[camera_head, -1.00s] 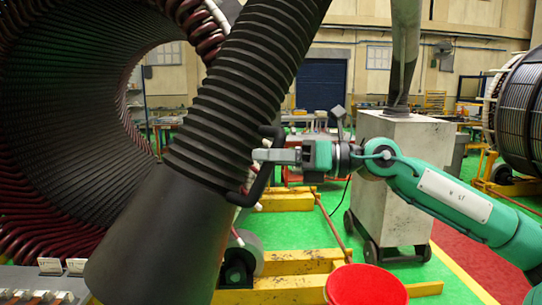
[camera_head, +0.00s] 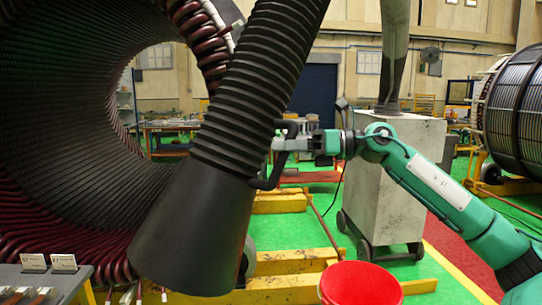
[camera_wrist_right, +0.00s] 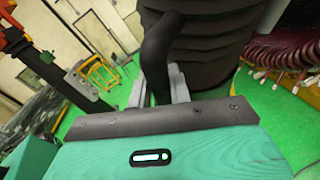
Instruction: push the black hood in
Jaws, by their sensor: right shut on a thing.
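The black hood (camera_head: 195,232) is a wide dark cone at the lower end of a ribbed black hose (camera_head: 262,90). It hangs tilted in front of the large stator ring (camera_head: 60,110) with dark red windings, and hides part of the opening. My right gripper (camera_head: 281,144) is shut on the black handle (camera_head: 268,182) on the hood's right side. In the right wrist view the handle (camera_wrist_right: 158,55) runs between the two grey fingers (camera_wrist_right: 160,85), with the ribbed hose behind it. My left gripper is not in view.
A red round container (camera_head: 360,284) stands at the bottom, right of the hood. Yellow floor beams (camera_head: 285,262) lie behind it. A grey wheeled cabinet (camera_head: 385,185) stands behind my right arm.

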